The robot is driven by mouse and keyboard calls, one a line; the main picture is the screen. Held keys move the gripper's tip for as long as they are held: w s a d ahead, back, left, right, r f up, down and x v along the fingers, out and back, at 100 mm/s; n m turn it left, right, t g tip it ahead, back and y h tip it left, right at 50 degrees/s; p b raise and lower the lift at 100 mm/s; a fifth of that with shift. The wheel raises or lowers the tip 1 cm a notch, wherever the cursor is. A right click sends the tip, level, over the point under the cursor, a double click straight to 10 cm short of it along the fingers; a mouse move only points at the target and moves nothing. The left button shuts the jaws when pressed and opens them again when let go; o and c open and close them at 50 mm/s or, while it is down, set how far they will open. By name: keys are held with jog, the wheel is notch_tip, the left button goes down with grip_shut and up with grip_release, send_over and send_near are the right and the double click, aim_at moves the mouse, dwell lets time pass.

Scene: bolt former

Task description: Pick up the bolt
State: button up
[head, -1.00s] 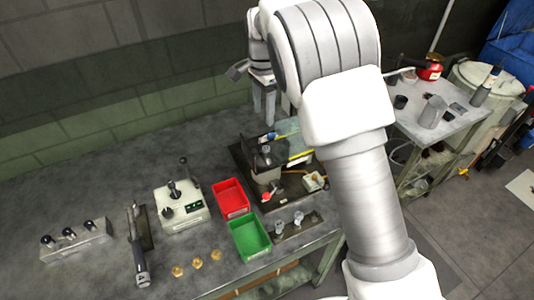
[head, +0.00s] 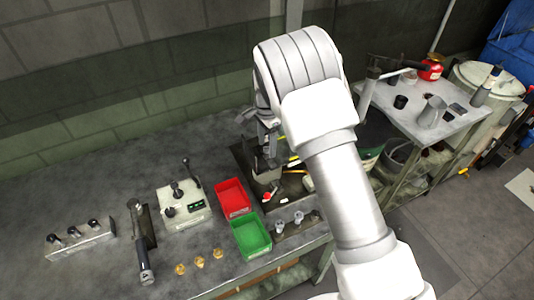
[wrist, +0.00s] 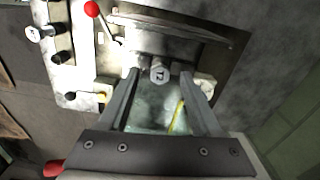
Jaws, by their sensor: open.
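A grey hex-headed bolt (wrist: 159,73) shows in the wrist view, standing out between my fingertips at the former's bed. My gripper (wrist: 159,84) is open, with one finger on each side of the bolt head; I cannot tell whether either finger touches it. In the head view my gripper (head: 268,132) points down over the dark bolt former (head: 262,172) at the back of the bench. The bolt is hard to make out there, as my arm and gripper cover part of the machine.
A red bin (head: 232,198) and a green bin (head: 250,236) stand left of the former. Further left are a lever box (head: 184,206) and a grey rack (head: 80,240). A red-knobbed lever (wrist: 92,9) is near the bolt.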

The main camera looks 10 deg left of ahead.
jog(key=shift+c, duration=0.3)
grip_shut()
dwell(1.1)
